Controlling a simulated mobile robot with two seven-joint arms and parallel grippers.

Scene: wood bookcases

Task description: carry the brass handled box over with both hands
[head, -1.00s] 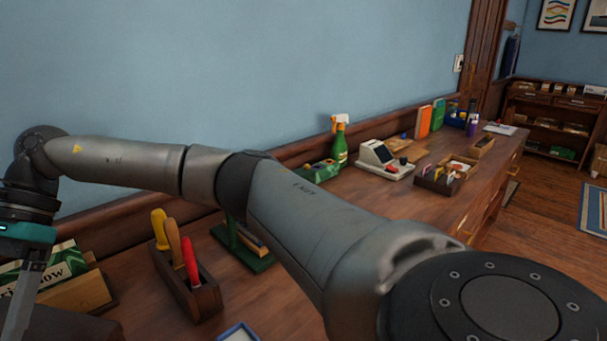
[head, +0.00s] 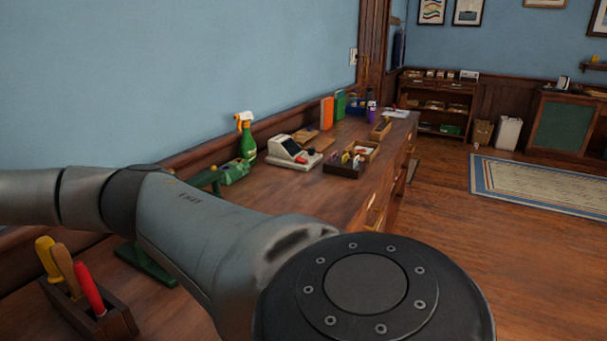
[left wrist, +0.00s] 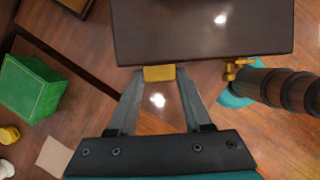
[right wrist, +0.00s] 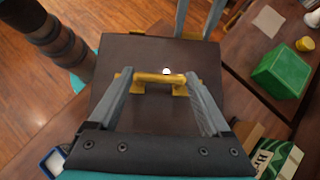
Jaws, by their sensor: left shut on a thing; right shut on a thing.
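The box is dark brown with brass handles. In the left wrist view the box (left wrist: 205,30) lies at the top, and my left gripper (left wrist: 160,74) is shut on its near brass handle (left wrist: 158,73). In the right wrist view the box (right wrist: 125,55) fills the middle, and my right gripper (right wrist: 160,82) is shut on a brass handle (right wrist: 160,77). The fingers of my left gripper (right wrist: 200,15) show beyond the box's far edge there. The head view shows neither the box nor the grippers; one of my arms crosses it.
A wooden counter (head: 220,190) runs along the blue wall with a spray bottle (head: 246,140), a card terminal (head: 292,152) and a tool holder (head: 105,318). A green box (right wrist: 283,75) stands near the held box. Open floor and a rug (head: 540,185) lie at the right.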

